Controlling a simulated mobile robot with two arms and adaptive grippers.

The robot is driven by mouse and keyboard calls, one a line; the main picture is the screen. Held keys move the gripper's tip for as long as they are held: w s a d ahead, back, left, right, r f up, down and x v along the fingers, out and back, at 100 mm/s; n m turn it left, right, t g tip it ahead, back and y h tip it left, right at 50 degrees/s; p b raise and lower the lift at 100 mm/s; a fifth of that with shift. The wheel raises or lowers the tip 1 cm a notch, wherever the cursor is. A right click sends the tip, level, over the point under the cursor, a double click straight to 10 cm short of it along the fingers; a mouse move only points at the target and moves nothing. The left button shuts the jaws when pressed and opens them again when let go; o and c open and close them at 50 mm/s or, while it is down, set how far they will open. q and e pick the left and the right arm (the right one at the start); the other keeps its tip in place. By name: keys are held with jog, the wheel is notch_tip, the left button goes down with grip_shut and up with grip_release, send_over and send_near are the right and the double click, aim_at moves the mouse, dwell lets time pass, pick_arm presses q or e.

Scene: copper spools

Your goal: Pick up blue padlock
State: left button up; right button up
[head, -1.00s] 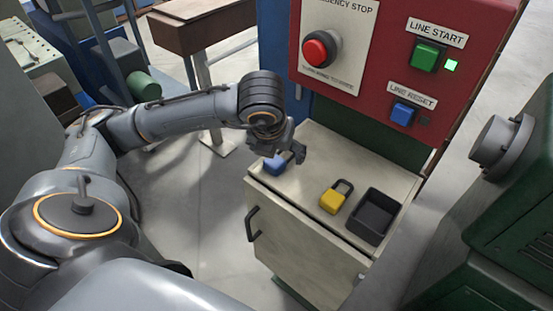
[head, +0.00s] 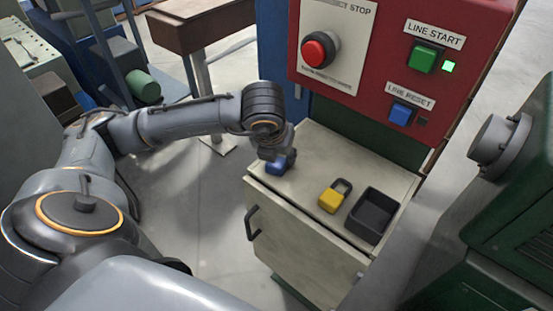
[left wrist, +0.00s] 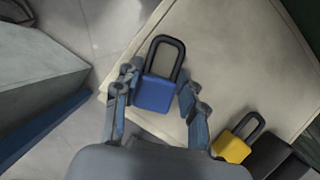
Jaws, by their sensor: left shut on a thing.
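The blue padlock (head: 276,167) is at the left end of the pale cabinet top (head: 310,163) in the head view, partly hidden by my left gripper (head: 280,158). In the left wrist view the blue padlock (left wrist: 155,93) has a dark shackle pointing away from my palm. The fingers of my left gripper (left wrist: 156,100) are on either side of its blue body, shut on it. Whether it rests on the cabinet top or is just above it, I cannot tell. My right gripper is not in view.
A yellow padlock (head: 332,199) and a dark open bin (head: 373,215) stand to the right on the cabinet top. A red panel (head: 440,30) with buttons rises behind. A green machine (head: 500,230) is at the right. Bare cabinet top separates the two padlocks.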

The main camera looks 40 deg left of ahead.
pick_arm(q)
jog(key=shift+r, duration=0.15)
jog(key=shift+r+b, duration=0.3)
jog(key=shift+r, duration=0.05)
jog(key=r, duration=0.1)
jog(key=r+b, duration=0.1)
jog(key=shift+s+r, duration=0.2)
jog(key=shift+r, duration=0.2)
jog(key=s+r+b, duration=0.7)
jog(key=s+r, duration=0.2)
jog(key=s, duration=0.4)
jog(key=shift+s+a+b, duration=0.15)
jog(key=shift+s+b, duration=0.15)
jog(key=shift+r, duration=0.1)
